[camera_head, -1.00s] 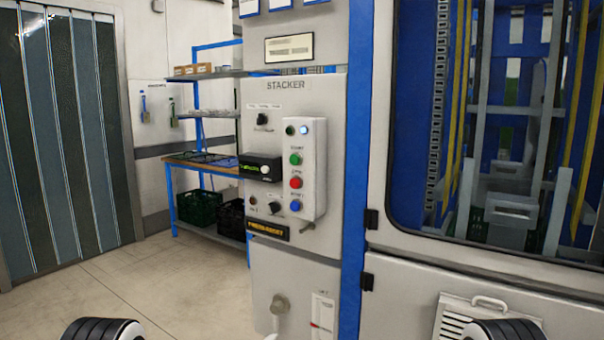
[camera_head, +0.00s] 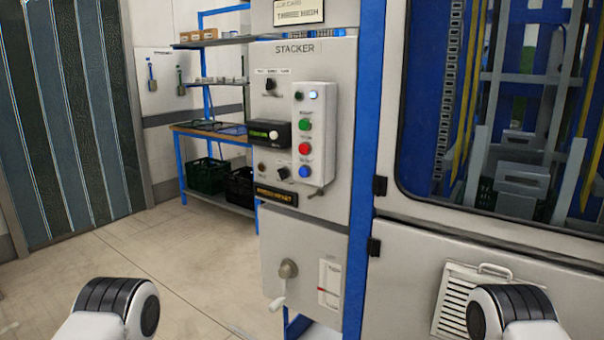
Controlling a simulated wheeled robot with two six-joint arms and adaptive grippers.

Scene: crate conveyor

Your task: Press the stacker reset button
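The stacker panel (camera_head: 277,110) is a light grey cabinet front marked STACKER, in the middle of the head view. A raised button box (camera_head: 325,110) on it carries a green button (camera_head: 305,125), a red button (camera_head: 304,148) and a blue button (camera_head: 304,171) in a column. The label by the blue button is too small to read surely. Two small lamps sit at the top of the box; the right one glows white-blue. Only rounded arm parts of mine show at the lower left and lower right; both grippers are out of view.
A shelf (camera_head: 210,130) with dark crates stands behind on the left. A crank handle (camera_head: 288,270) juts below. Floor at left is clear.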

